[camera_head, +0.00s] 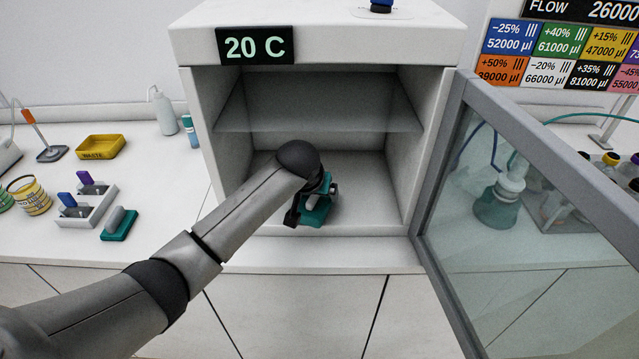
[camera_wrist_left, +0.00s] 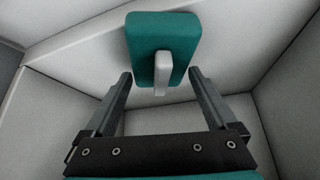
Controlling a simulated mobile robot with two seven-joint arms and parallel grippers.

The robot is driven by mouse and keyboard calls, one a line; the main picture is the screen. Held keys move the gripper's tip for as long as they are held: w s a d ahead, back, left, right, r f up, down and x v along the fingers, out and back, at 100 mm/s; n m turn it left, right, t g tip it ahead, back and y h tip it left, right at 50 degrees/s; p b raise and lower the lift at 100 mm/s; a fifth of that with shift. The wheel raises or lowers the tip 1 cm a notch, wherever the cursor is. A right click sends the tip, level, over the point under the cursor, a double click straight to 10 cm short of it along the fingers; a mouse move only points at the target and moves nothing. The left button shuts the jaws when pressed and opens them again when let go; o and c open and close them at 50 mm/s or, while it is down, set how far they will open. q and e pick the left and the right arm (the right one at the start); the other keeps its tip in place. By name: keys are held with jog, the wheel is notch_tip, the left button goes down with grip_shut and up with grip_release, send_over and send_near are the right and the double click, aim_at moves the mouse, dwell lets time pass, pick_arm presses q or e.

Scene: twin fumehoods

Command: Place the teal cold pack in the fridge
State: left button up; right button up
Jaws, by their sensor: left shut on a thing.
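The teal cold pack (camera_head: 316,211), a teal block with a pale raised grip, is inside the open white fridge (camera_head: 366,18), low down near the front of its floor. The left wrist view shows the cold pack (camera_wrist_left: 178,32) ahead of the fingers, its pale grip between the fingertips. My left gripper (camera_head: 308,201) reaches in through the opening and is shut on the cold pack; the wrist partly hides the hold. Whether the pack touches the floor I cannot tell. My right gripper is not in view.
The fridge's glass door (camera_head: 540,200) stands open on the right. A clear shelf (camera_head: 320,118) crosses the upper interior. On the left bench are a similar teal block (camera_head: 119,225), a grey rack (camera_head: 88,208) and a yellow waste tray (camera_head: 100,147). The fridge floor right of the gripper is clear.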

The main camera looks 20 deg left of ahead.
pick_arm(q)
jog(key=shift+w+a+r+b, duration=0.1)
jog(key=shift+w+b, duration=0.3)
jog(key=shift+w, duration=1.65)
jog(key=shift+f, duration=0.25)
jog(key=o, duration=1.4)
jog(key=shift+s, duration=0.1)
jog(key=p+v, duration=0.1)
jog(key=v, duration=0.4)
jog(key=shift+r+p, duration=0.25)
jog(key=shift+p, duration=0.05)
jog(key=s, duration=1.2)
jog(key=shift+d+p, duration=0.35)
jog(key=shift+p, duration=0.05)
jog(key=shift+f, duration=0.15)
